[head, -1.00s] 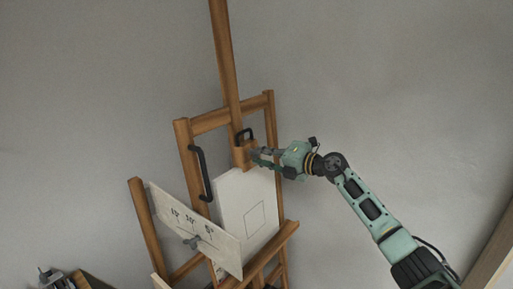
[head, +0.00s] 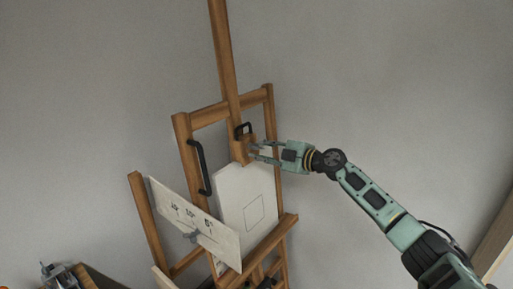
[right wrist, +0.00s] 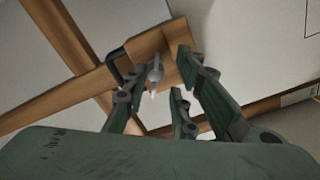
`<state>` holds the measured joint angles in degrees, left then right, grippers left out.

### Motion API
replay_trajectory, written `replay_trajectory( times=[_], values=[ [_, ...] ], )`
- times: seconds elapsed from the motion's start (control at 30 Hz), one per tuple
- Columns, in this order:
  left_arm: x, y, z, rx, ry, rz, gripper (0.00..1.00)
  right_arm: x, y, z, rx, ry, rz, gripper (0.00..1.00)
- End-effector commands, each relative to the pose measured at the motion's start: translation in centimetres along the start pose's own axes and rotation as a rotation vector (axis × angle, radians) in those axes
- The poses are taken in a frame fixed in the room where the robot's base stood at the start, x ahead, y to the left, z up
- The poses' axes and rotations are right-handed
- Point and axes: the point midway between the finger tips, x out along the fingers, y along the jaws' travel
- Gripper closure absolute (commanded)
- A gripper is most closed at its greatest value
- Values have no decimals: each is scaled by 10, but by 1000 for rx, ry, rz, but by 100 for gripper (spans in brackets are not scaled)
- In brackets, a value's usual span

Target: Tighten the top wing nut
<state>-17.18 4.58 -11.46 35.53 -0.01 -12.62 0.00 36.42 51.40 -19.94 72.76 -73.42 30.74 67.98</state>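The top wing nut (right wrist: 155,74) is grey and sits on the face of the wooden clamp block (right wrist: 158,48) on the easel's mast. In the head view the block (head: 240,151) is just left of my right gripper (head: 259,151). My right gripper is open, its fingers pointing at the block with a gap between them. In the right wrist view the wing nut lies between the spread green fingers of this gripper (right wrist: 160,85); I see no clear contact. My left gripper is not in view.
A white panel (head: 236,191) stands on the easel ledge (head: 262,247) below the block. A black handle (head: 199,167) is on the easel frame. A marked white board (head: 215,238) with a second grey wing nut (head: 191,237) is at lower left. The wall side at right is clear.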

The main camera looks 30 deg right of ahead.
Motion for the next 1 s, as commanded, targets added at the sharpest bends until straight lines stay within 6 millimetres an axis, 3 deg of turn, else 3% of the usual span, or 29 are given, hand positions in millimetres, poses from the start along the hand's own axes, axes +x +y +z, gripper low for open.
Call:
replay_trajectory(
  times=[0.17,0.7,1.0],
  values=[
    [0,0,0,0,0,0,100,-2,3,-1,-2,1,6,75],
    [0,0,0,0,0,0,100,-54,4,-1,-3,1,8,75],
    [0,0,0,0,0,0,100,-61,5,-2,-2,3,11,75]
  ],
)
